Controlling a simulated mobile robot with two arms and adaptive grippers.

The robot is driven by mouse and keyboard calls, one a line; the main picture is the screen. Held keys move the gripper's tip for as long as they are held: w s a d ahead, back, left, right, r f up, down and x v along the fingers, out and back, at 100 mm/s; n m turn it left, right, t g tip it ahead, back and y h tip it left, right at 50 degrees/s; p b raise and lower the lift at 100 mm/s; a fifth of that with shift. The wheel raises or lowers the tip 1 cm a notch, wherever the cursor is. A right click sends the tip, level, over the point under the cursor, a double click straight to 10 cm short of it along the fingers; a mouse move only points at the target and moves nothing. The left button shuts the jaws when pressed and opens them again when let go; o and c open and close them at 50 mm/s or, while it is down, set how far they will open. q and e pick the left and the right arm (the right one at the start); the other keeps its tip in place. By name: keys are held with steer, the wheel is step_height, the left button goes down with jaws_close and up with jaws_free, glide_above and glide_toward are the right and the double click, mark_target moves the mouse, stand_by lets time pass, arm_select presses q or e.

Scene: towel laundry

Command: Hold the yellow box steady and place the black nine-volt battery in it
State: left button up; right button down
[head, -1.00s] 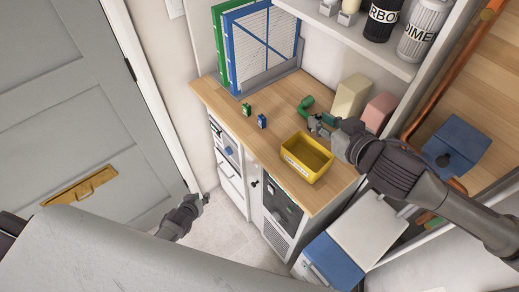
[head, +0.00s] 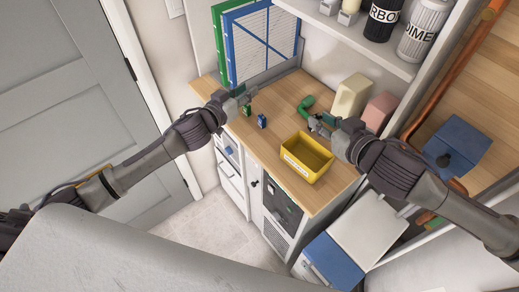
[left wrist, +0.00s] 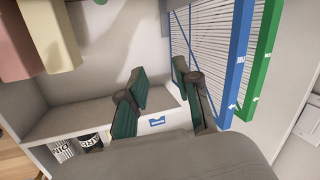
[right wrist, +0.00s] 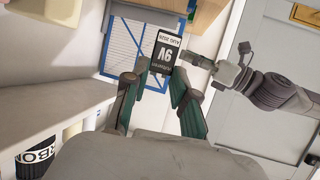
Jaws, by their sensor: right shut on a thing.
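The yellow box (head: 292,162) is an open tray with a white label, standing on the wooden counter near its front edge. My right gripper (head: 316,123) is above the counter just behind the box. It is shut on the black nine-volt battery (right wrist: 158,50), whose white "9V" label shows between the fingertips in the right wrist view. In the head view the battery is too small to make out clearly. My left gripper (head: 249,92) is above the counter's left part, apart from the box. Its fingers (left wrist: 158,70) are apart with nothing between them.
A small green battery-like block (head: 247,111) and a blue one (head: 262,121) stand left of the box. A green curved object (head: 305,105) lies behind it. Cream (head: 351,95) and pink (head: 378,109) blocks stand at the right, below a shelf (head: 345,35).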

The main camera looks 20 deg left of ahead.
arm_select(q)
steer(key=s+d+f+m+g+h, duration=0.15)
steer(key=s+d, duration=0.25)
steer(key=s, duration=0.4)
steer(key=s+d+f+m+g, duration=0.25)
steer(key=s+d, duration=0.25)
steer(key=s, duration=0.3)
steer(key=shift+m, duration=0.4)
steer(key=x, duration=1.1)
steer(key=shift+w+d+r, duration=0.1)
steer(key=shift+w+r, duration=0.05)
steer(key=shift+w, duration=0.2)
jaws_close()
